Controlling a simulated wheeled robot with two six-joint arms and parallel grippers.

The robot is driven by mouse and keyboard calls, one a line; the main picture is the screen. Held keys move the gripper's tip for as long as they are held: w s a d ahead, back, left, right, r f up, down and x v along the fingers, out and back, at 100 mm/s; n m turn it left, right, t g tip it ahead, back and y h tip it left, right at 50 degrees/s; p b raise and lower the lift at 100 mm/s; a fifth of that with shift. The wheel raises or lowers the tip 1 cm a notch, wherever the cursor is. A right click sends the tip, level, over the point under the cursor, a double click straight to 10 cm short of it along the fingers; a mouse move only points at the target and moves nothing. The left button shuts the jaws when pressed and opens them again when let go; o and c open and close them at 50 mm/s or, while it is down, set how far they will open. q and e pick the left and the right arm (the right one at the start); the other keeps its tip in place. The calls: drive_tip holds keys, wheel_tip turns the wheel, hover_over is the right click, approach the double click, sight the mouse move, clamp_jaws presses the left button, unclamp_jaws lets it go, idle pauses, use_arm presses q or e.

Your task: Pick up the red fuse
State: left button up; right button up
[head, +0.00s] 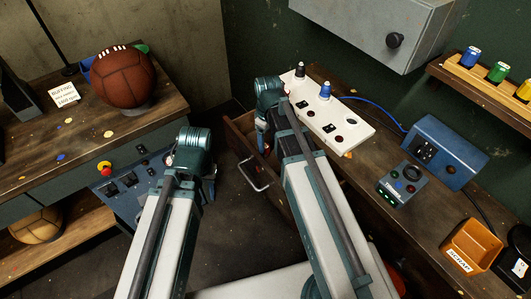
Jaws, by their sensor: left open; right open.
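I cannot make out a red fuse for certain. A small reddish spot shows at the open drawer (238,128), beside my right gripper, too small to name. My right gripper (262,140) points down at the drawer, mostly hidden by its own wrist; it is open. A blue fuse (325,91) and a dark-topped piece (300,70) stand on the white panel (349,127). Blue (470,57), green (497,72) and yellow (524,90) fuses stand in a wall rack.
The right bench holds a blue socket box (450,150), a dark button box (403,184) and an orange scrap bin (470,245). A grey cabinet (365,28) hangs above. The left bench carries a brown ball (122,76). My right forearm covers part of the drawer.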

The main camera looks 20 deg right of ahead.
sight(266, 146)
drive_tip(key=f+b, duration=0.5)
drive_tip(key=shift+w+a+f, duration=0.1)
drive_tip(key=shift+a+f, duration=0.05)
drive_tip(key=shift+a, duration=0.2)
clamp_jaws()
